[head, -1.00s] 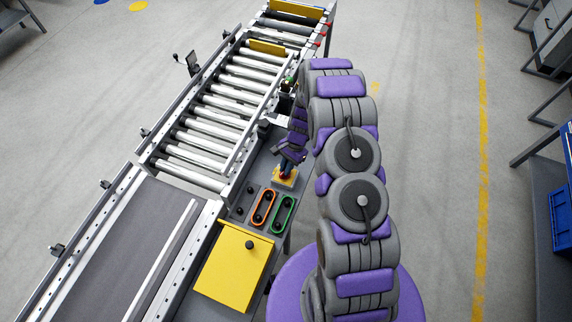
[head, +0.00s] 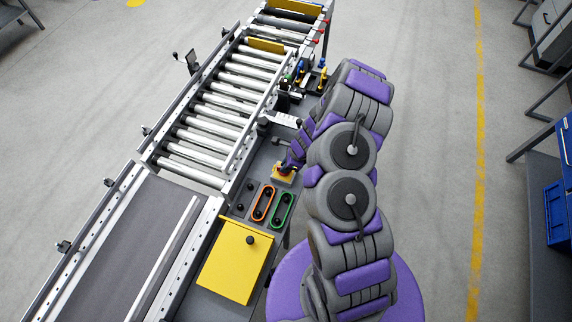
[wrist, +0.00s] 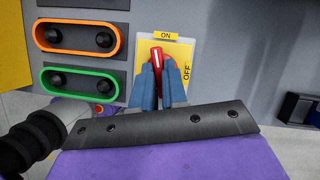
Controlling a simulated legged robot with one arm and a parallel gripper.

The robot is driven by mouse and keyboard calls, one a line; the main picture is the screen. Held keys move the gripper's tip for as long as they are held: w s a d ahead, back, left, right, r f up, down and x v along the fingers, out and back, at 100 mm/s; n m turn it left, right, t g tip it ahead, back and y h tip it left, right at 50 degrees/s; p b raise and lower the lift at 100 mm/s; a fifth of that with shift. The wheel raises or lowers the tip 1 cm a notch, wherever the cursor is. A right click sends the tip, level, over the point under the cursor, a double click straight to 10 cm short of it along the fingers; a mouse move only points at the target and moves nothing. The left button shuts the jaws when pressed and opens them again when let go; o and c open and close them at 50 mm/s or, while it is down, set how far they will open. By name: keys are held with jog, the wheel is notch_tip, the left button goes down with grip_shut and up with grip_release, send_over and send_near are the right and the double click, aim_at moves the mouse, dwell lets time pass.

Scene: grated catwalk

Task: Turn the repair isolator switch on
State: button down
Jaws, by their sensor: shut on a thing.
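The isolator switch has a yellow plate (wrist: 182,62) with ON printed at its top and OFF along its right side. Its red handle (wrist: 156,56) has a white mark and points up toward ON, nearly upright in the wrist view. My gripper (wrist: 161,82) has blue fingers closed around the handle, hiding its lower part and pivot. In the head view the yellow plate (head: 281,178) sits on the grey console beside the conveyor. My gripper (head: 287,167) is on it there, and my wrist largely hides the handle.
Orange-ringed (wrist: 78,38) and green-ringed (wrist: 80,83) button pairs sit left of the switch in the wrist view. A yellow box (head: 235,260) stands nearer on the console. The roller conveyor (head: 225,105) runs behind. Open floor lies to the right.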

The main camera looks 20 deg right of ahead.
jog(key=shift+m+t+h+b, duration=0.3)
jog(key=shift+m+t+b, duration=0.25)
jog(key=shift+m, duration=1.05)
jog(key=shift+r, duration=0.1)
jog(key=c, duration=1.2)
grip_release()
jog(key=shift+o, duration=0.2)
jog(key=p+v, duration=0.4)
jog(key=v, duration=1.3)
jog(key=shift+a+r, duration=0.1)
jog(key=shift+a, duration=0.05)
